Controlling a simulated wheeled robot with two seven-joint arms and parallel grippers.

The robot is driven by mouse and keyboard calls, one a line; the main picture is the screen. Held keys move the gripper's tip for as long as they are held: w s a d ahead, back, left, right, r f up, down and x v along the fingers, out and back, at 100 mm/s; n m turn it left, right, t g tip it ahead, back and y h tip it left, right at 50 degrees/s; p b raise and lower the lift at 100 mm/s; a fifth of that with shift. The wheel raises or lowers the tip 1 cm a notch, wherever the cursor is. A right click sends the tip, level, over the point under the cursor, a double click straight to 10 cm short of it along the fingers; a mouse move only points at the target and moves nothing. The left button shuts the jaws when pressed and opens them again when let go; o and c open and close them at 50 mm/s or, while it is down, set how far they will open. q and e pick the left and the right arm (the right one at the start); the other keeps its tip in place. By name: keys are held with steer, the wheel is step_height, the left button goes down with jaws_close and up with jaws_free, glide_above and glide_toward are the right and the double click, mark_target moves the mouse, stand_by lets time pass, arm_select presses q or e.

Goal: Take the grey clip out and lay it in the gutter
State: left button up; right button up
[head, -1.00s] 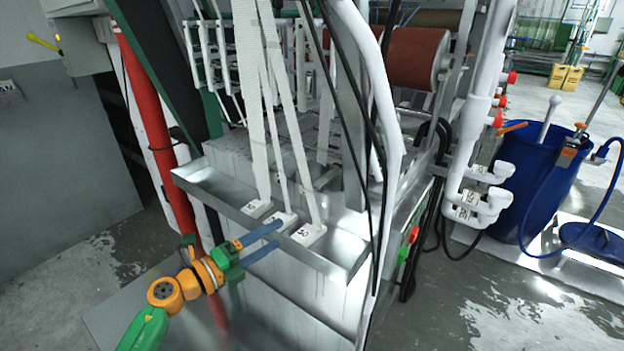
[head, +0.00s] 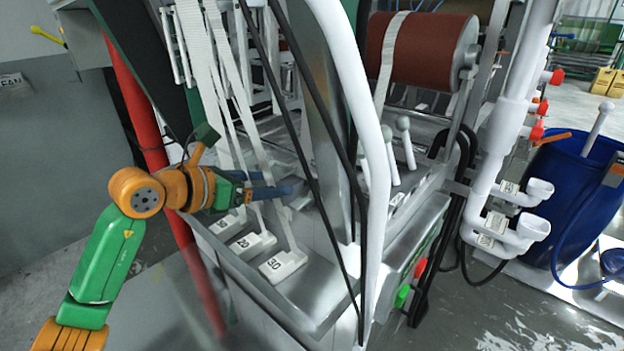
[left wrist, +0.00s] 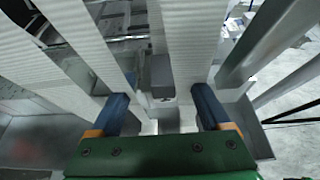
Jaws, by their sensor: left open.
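A small grey block (left wrist: 162,72), which looks like the grey clip, shows in the left wrist view straight ahead, between the finger lines. My left gripper (head: 277,184) reaches in from the left past the white webbing strips. Its two blue fingers are apart with nothing between them, and in the left wrist view the gripper (left wrist: 163,108) faces the block. I cannot tell the exact gap to it. The metal gutter (head: 325,272) lies below the gripper and holds white numbered blocks, one marked 20 (head: 252,244) and one marked 30 (head: 283,266). My right gripper is not in view.
White webbing strips (head: 232,95) hang beside my left gripper. Black cables (head: 310,170) and a white pipe (head: 372,150) stand right of it. A red-brown roller (head: 420,50) is behind. The gutter's right end looks bare.

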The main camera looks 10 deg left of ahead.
mark_target(293, 179)
arm_select(q)
steer(key=shift+w+d, duration=0.2)
steer(key=shift+w, duration=0.05)
steer(key=w+d+p, duration=0.2)
steer(key=p, duration=0.2)
steer(key=shift+w+d+f, duration=0.3)
steer(key=shift+w+f, duration=0.2)
steer(key=shift+w, duration=0.1)
steer(key=shift+w+d+f, duration=0.3)
steer(key=shift+w+f, duration=0.2)
steer(key=shift+w, duration=0.05)
steer(key=shift+s+a, duration=0.15)
steer(key=c, duration=0.6)
jaws_close()
